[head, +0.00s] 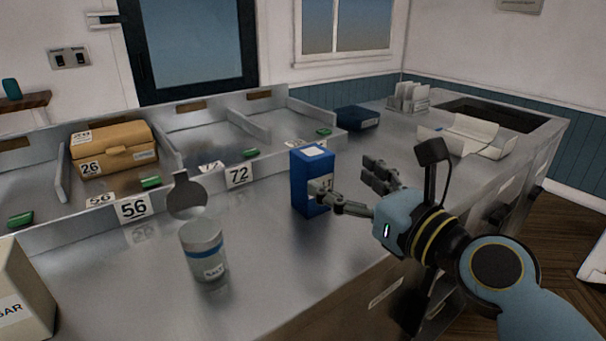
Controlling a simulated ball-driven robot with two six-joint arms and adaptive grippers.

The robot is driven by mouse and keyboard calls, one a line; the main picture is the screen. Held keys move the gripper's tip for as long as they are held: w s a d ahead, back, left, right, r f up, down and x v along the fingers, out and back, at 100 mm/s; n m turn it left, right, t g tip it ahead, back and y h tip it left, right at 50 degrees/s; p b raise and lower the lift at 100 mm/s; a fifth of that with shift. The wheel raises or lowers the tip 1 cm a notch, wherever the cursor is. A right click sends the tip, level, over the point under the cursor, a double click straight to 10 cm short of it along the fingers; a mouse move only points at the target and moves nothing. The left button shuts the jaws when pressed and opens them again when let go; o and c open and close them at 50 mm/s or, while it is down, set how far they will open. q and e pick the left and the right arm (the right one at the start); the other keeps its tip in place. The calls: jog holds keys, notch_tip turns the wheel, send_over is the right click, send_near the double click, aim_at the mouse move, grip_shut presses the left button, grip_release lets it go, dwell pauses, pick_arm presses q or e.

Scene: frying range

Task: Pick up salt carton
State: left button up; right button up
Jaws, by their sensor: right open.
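A blue carton (311,168) with a white patch on top stands upright on the metal counter, near the middle of the head view. The writing on its front label is partly covered by a finger and I cannot read it. A grey cylindrical container (203,250) with a blue band and a label reading SALT stands on the counter, left of the carton. My right gripper (350,190) is open and empty, just right of the blue carton. One finger overlaps the carton's front right side; I cannot tell whether it touches. My left gripper is out of view.
A tan box (113,150) sits in a back compartment marked 56. A beige sugar box (20,291) stands at the left front. Counter between cylinder and carton is clear.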

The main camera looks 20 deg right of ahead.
aim_at(322, 170)
jog(key=x, duration=0.3)
jog(key=shift+w+a, duration=0.1)
jog(key=shift+w, duration=0.2)
jog(key=x, duration=0.3)
jog(key=f+x, duration=0.1)
jog(key=x, duration=0.1)
jog(key=shift+w+a+b, duration=0.1)
jog(key=shift+w+b, duration=0.1)
jog(key=shift+b, duration=0.2)
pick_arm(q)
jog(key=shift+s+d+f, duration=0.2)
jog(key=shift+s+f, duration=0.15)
pick_arm(e)
jog(key=shift+s, duration=0.1)
jog(key=c, duration=0.4)
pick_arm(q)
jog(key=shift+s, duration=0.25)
pick_arm(e)
jog(key=shift+r, duration=0.1)
jog(key=c, duration=0.9)
